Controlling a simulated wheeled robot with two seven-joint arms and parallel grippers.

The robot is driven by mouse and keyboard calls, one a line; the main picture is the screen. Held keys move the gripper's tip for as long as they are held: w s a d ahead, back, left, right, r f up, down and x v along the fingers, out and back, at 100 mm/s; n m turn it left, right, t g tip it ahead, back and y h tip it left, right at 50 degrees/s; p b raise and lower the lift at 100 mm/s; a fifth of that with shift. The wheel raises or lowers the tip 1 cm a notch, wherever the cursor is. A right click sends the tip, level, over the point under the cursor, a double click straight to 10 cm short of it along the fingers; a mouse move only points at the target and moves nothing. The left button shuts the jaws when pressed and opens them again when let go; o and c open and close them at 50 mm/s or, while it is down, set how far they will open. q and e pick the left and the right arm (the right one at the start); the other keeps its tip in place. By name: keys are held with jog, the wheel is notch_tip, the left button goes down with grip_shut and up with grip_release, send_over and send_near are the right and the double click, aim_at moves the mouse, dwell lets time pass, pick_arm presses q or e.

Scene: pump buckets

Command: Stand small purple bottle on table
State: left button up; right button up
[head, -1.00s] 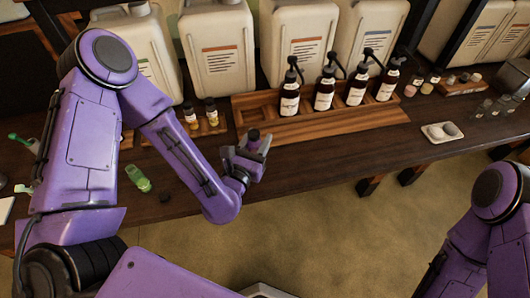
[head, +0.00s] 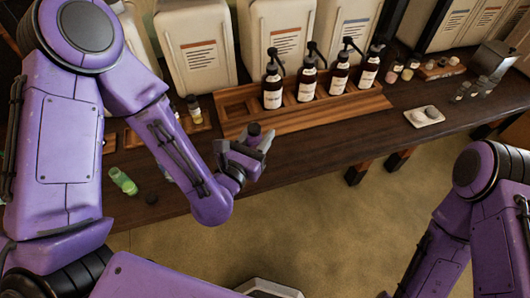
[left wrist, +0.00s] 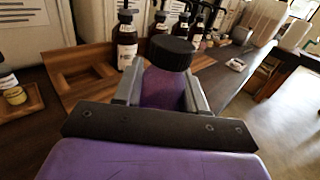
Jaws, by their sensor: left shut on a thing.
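The small purple bottle, with a black cap, is upright between the fingers of my left gripper (head: 247,150) in the head view. In the left wrist view the purple bottle (left wrist: 163,88) stands between both grey fingers, which are shut on its body. Its base is hidden, so I cannot tell whether it touches the table (head: 320,149). My left gripper is over the front part of the table, in front of the wooden rack. My right arm shows at the right of the head view, but its gripper is not in view.
A wooden rack (head: 305,125) holds several dark pump bottles (head: 305,80). Large white canisters (head: 195,52) stand behind. A green bottle (head: 123,181) lies on its side at the left, near a dark cap (head: 151,198). A white soap dish (head: 424,117) is at the right. Bare table lies between.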

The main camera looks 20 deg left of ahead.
pick_arm(q)
jog(key=w+f+b, duration=0.1)
jog(key=b, duration=0.2)
jog(key=shift+w+f, duration=0.35)
jog(key=w+f, duration=0.4)
jog(key=shift+w+a+f, duration=0.15)
jog(key=shift+w+f, duration=0.25)
notch_tip(320, 180, down, 3)
jog(key=shift+r, duration=0.1)
jog(key=shift+w+f, duration=0.15)
jog(key=shift+f, duration=0.1)
pick_arm(e)
notch_tip(320, 180, down, 5)
jog(key=shift+r, duration=0.1)
pick_arm(q)
jog(key=shift+f+b, duration=0.2)
jog(key=shift+b, duration=0.1)
jog(key=o, duration=1.2)
jog(key=shift+c, duration=0.2)
pick_arm(e)
jog(key=shift+f, duration=0.2)
